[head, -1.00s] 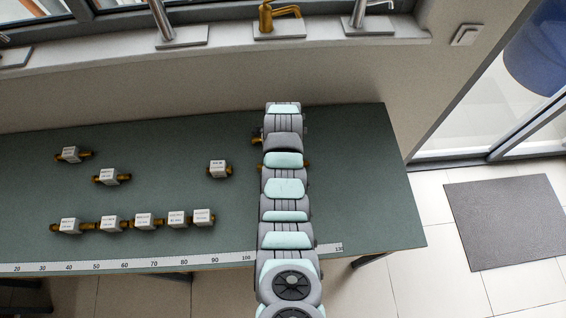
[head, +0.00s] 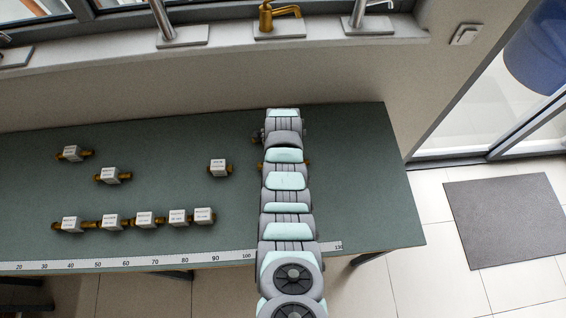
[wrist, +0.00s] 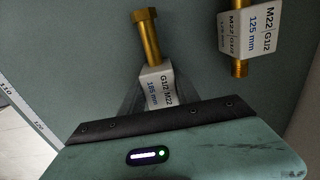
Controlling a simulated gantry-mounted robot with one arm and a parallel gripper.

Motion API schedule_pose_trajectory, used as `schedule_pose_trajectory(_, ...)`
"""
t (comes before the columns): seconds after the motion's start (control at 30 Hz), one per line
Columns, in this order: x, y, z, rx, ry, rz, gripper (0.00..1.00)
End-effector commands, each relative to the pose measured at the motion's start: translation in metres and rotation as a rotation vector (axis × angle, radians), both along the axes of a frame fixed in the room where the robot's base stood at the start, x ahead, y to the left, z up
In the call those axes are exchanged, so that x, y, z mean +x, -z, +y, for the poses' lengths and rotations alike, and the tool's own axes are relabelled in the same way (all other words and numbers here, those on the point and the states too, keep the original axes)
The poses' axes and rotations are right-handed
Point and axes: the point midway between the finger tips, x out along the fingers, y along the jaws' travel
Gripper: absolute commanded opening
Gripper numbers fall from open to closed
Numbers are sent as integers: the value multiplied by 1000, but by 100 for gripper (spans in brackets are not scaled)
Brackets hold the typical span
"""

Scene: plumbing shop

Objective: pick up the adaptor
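In the wrist view, a white block labelled G1/2 M22, 185 mm, with a long brass threaded stem forms one adaptor (wrist: 151,42). The near end of its block is hidden behind my gripper's dark edge. My gripper (wrist: 152,97) is over this block, with dark finger parts showing beside it; whether they touch it cannot be told. A second adaptor, labelled M22 G1/2, 125 mm (wrist: 259,27), lies to the right, apart from my gripper. In the head view my arm hides the gripper. Brass ends (head: 306,163) stick out beside the arm.
Several more labelled adaptors lie on the green bench (head: 370,200): a front row (head: 144,219), two at the back left (head: 72,153), and a lone one (head: 219,168) left of my arm. A ruler strip (head: 120,262) runs along the front edge. The bench's right end is clear.

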Motion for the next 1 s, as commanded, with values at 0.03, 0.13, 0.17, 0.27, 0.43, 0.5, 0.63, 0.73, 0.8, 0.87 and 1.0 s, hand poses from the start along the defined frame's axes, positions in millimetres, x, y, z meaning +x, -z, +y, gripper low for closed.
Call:
schedule_pose_trajectory(0.03,0,0,0,0,0,0,33)
schedule_pose_trajectory(0.13,0,0,0,0,0,0,24)
schedule_pose_trajectory(0.17,0,0,0,0,0,0,22)
schedule_pose_trajectory(0.27,0,0,0,0,0,0,14)
schedule_pose_trajectory(0.43,0,0,0,0,0,0,0)
schedule_pose_trajectory(0.5,0,0,0,0,0,0,0)
schedule_pose_trajectory(0.63,0,0,0,0,0,0,0)
schedule_pose_trajectory(0.73,0,0,0,0,0,0,0)
schedule_pose_trajectory(0.8,0,0,0,0,0,0,0)
schedule_pose_trajectory(0.87,0,-1,0,0,0,0,0)
schedule_pose_trajectory(1.0,1,-5,0,0,0,-2,0)
